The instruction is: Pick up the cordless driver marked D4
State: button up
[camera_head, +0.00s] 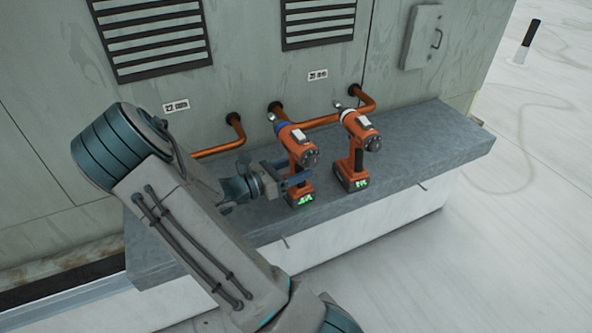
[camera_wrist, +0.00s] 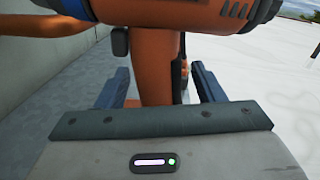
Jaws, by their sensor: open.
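Two orange cordless drivers stand upright on the grey ledge in the head view. The left driver (camera_head: 299,150) has a blue collar, and the right driver (camera_head: 358,145) has a white collar. No D4 mark is legible on either. My gripper (camera_head: 293,174) is at the left driver's handle, above its battery base. In the wrist view the orange handle of the blue-collared driver (camera_wrist: 156,62) stands between the two open fingers of my gripper (camera_wrist: 155,82). The fingers look apart from the handle; contact on the hidden sides cannot be told.
The grey ledge (camera_head: 431,150) runs along a cabinet wall (camera_head: 250,75) with vents. Copper pipes (camera_head: 322,122) stick out just behind the drivers. The right driver stands close beside the left one. The ledge is clear to the right.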

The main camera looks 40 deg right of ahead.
jog(key=shift+d, duration=0.3)
grip_shut()
jog(key=shift+r, duration=0.1)
